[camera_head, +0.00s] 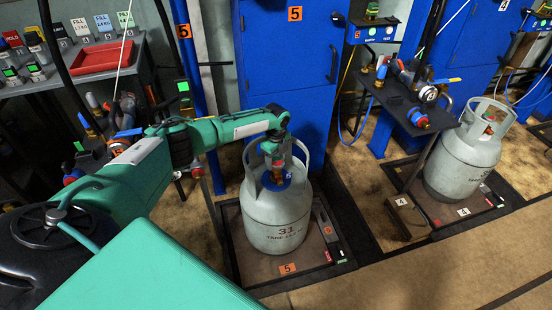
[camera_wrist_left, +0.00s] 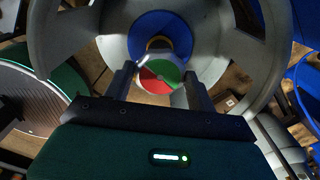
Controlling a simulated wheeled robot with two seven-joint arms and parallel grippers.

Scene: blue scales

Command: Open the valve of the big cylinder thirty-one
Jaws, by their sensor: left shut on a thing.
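The big grey cylinder marked 31 (camera_head: 275,228) stands upright on a framed platform (camera_head: 250,262) with an orange 5 label. My left arm reaches over from the left, and my left gripper (camera_head: 273,165) points down inside the cylinder's collar. In the left wrist view the valve knob (camera_wrist_left: 160,74), with red, green and white sectors, sits between the two fingers of the left gripper (camera_wrist_left: 160,88), which is shut on it. A blue disc (camera_wrist_left: 160,34) shows behind the knob, and the grey collar (camera_wrist_left: 222,40) surrounds it. My right gripper is not in view.
A second grey cylinder (camera_head: 466,160) stands on the platform labelled 4 at the right. A dark stand with a hose and fittings (camera_head: 408,97) is between them. Blue cabinets (camera_head: 290,75) stand behind. A shelf with a red tray (camera_head: 102,57) is at the left. Floor at lower right is clear.

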